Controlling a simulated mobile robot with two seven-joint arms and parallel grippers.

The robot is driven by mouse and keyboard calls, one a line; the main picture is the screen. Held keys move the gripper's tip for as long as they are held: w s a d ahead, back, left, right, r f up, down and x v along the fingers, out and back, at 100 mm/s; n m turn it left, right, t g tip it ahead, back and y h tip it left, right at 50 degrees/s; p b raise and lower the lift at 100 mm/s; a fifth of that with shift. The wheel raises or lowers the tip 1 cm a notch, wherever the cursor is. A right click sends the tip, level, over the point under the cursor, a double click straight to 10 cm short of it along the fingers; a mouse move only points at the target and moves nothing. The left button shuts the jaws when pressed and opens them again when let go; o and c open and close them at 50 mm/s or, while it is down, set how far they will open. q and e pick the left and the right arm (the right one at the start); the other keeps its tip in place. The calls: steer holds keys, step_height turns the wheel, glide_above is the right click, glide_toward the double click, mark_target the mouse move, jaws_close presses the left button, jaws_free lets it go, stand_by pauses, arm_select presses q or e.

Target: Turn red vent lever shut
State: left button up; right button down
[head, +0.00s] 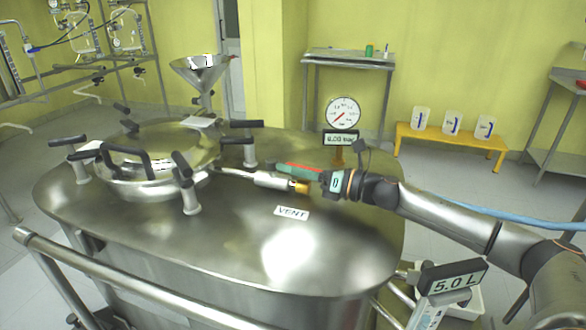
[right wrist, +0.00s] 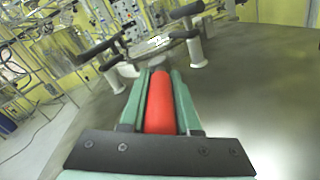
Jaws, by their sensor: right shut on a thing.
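The red vent lever (head: 295,168) is on top of the steel vessel, above the VENT label (head: 292,212). In the right wrist view the red lever (right wrist: 160,104) lies lengthwise between the two green fingers. My right gripper (head: 312,173) comes in from the right and is shut on the lever. The fingers hide part of the lever. A valve body with a brass end (head: 299,186) sits just below the lever. My left gripper is not in the head view.
The round hatch (head: 160,145) with several black-handled clamps stands left of the lever. A pressure gauge (head: 343,113) rises close behind my right gripper. A 5.0 L display (head: 454,283) is at the front right. The lid front is clear.

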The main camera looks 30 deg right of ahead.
steer(key=shift+s+a+m+t+h, duration=0.1)
steer(key=shift+a+m+t+h, duration=0.05)
steer(key=shift+m+t+h, duration=0.2)
steer(key=shift+s+a+m+t+h+p, duration=0.1)
steer(key=shift+a+m+t+h+p, duration=0.15)
steer(key=shift+h, duration=0.2)
steer(key=shift+s+a+m+t+h+p, duration=0.1)
steer(key=shift+m+h+p, duration=0.1)
steer(key=shift+m+h, duration=0.15)
steer(key=shift+a+m+t+h+p, duration=0.1)
steer(key=shift+m+t+h+p, duration=0.25)
steer(key=shift+h, duration=0.6)
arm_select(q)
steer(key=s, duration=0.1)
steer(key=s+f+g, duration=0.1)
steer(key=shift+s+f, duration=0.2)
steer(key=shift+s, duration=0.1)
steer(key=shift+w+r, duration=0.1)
arm_select(e)
steer(key=c, duration=0.6)
jaws_free()
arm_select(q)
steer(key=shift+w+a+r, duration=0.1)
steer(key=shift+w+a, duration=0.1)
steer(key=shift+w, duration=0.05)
